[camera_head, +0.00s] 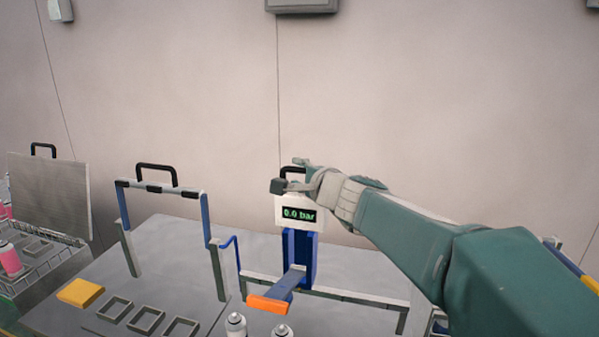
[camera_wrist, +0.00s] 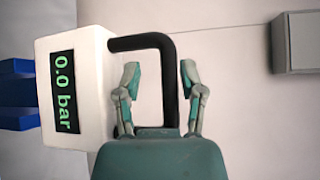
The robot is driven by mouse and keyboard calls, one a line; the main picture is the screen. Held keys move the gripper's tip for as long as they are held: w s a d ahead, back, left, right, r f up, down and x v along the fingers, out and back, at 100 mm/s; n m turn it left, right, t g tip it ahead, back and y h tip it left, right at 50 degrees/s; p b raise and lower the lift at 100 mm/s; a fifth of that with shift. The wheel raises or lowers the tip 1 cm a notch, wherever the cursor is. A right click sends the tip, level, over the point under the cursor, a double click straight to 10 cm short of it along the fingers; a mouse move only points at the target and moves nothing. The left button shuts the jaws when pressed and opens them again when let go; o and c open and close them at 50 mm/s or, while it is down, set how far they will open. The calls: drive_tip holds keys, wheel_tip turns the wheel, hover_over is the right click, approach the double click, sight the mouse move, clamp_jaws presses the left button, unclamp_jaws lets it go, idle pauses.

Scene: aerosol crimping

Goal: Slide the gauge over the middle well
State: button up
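The gauge (camera_head: 298,214) is a white box reading 0.0 bar, on a blue upright above a long rail (camera_head: 350,297). Its black handle (camera_wrist: 165,70) stands on top, and its display (camera_wrist: 63,92) also shows in the wrist view. My gripper (camera_head: 298,176) is at the handle. In the wrist view my gripper (camera_wrist: 159,68) is open, with the handle's bar between its fingers, nearer the right one. A blue lever with an orange end (camera_head: 268,304) juts forward below the gauge. Wells under the gauge cannot be made out.
Two white-topped cans (camera_head: 236,324) stand at the bottom edge. Left of them are a yellow block (camera_head: 80,292), several square frames (camera_head: 146,332) and a blue-posted frame with a black handle (camera_head: 157,170). A rack with pink cans (camera_head: 10,262) is at far left.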

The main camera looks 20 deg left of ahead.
drive_tip(key=shift+r, duration=0.2)
drive_tip(key=shift+s+d+r, duration=0.1)
drive_tip(key=shift+s+d, duration=0.05)
drive_tip(key=shift+d, duration=0.05)
drive_tip(key=v, duration=1.1)
drive_tip(key=shift+s+f, duration=0.2)
drive_tip(key=shift+d, duration=0.1)
drive_tip(key=s+d+f+n+g+h, duration=0.3)
drive_tip(key=s+d+f+n+h, duration=0.2)
drive_tip(key=s+d+f, duration=0.4)
drive_tip(key=s+d+f+n+g+h, duration=0.2)
drive_tip(key=s+d+f+n+h, duration=0.3)
drive_tip(key=s+d+f, duration=0.4)
drive_tip(key=s+d+h, duration=0.1)
drive_tip(key=s+d, duration=0.3)
drive_tip(key=d, duration=0.2)
drive_tip(key=shift+s+d+f+n+g+h, duration=0.2)
drive_tip(key=shift+s+f+n+g+h, duration=0.1)
drive_tip(key=shift+g+h, duration=0.1)
